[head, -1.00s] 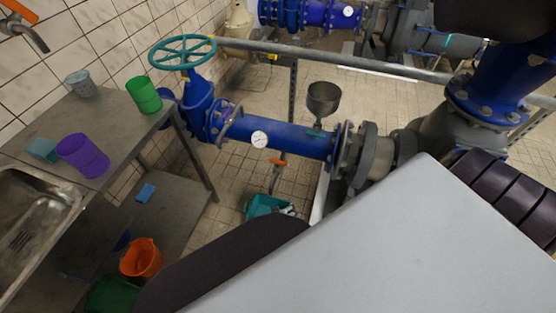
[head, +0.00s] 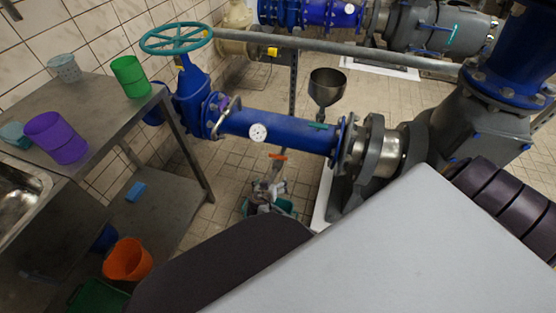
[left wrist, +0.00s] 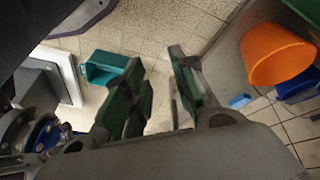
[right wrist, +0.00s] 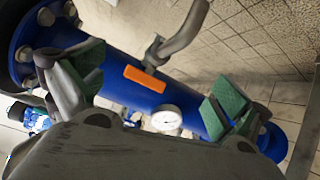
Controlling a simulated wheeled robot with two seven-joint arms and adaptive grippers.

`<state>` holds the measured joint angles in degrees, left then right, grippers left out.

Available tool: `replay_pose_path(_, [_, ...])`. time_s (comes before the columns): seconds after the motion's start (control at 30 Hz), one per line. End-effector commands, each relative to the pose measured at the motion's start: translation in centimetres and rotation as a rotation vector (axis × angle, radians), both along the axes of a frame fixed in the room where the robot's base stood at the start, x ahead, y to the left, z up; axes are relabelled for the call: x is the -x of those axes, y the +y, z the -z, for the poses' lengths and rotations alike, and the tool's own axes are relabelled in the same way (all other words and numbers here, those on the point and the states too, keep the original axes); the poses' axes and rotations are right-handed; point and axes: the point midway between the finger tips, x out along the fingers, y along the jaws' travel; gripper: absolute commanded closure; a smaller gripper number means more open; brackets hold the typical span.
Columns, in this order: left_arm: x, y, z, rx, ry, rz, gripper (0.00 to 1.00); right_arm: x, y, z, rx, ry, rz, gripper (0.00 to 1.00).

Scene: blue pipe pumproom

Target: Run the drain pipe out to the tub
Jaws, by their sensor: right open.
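The drain pipe, a thin grey bent pipe (right wrist: 183,32) with an orange valve handle (right wrist: 147,79), hangs from the big blue pipe (head: 280,131). In the head view the orange handle (head: 277,157) shows just below that pipe. The teal tub (head: 286,206) stands on the floor below, partly hidden by my right gripper (head: 266,190). In the right wrist view my right gripper (right wrist: 157,88) is open, its fingers apart on either side of the handle's image; no contact shows. My left gripper (left wrist: 156,80) is open and empty, with the tub (left wrist: 112,69) beyond its fingers; the head view hides it.
A steel table (head: 100,105) at left carries purple and green cups; an orange bucket (head: 127,260) sits on its lower shelf. Tiled floor (head: 222,185) is free between table and tub.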

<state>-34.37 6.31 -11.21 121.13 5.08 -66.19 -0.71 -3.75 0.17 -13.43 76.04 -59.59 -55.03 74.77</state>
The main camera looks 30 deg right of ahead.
Motion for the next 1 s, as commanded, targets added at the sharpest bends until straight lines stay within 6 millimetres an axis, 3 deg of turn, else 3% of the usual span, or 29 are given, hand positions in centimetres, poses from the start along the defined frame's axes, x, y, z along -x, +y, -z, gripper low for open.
replay_pose_path(0.5, [0.3,-0.5,-2.8,0.026,-0.035,0.015,0.73,-3.6,-1.3,-3.7,0.029,-0.252,0.151,0.00])
replay_pose_path(1.0, [0.4,-0.5,-3.7,0.030,-0.039,0.019,0.73,-4.0,-1.5,-4.8,0.031,-0.296,0.177,0.00])
